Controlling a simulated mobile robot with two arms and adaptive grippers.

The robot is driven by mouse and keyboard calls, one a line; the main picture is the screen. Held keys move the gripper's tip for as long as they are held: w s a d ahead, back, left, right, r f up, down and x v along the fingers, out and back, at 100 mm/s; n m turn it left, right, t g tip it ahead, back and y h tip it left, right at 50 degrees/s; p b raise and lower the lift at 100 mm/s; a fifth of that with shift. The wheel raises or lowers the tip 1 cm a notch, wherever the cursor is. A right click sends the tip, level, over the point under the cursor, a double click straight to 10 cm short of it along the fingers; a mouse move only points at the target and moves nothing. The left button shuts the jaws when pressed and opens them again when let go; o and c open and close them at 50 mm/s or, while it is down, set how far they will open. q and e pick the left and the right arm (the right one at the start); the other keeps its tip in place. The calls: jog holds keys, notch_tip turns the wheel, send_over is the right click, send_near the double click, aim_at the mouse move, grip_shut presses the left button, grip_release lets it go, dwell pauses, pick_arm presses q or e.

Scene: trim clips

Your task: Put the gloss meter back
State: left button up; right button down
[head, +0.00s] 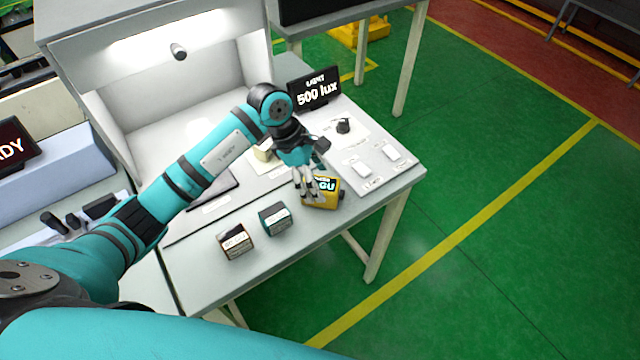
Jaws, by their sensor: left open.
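The gloss meter, a yellow block with a dark display reading "GU" (328,188), sits on the white bench near its front right edge. My left gripper (308,196) points down at it, with its fingers open at the meter's left side and partly in front of it. I cannot tell whether the fingers touch it. My right gripper is not in view.
A teal-and-black block (275,219) and a brown-and-black block (235,241) stand along the bench front. White pieces (363,171), a black knob (343,126) and a "500 lux" sign (315,88) are behind. A light booth (160,60) stands at the back.

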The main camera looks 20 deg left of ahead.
pick_arm(q)
jog(key=b+v, duration=0.2)
jog(key=v, duration=0.7)
jog(key=shift+a+r, duration=0.15)
jog(key=shift+r, duration=0.2)
jog(key=shift+f, duration=0.1)
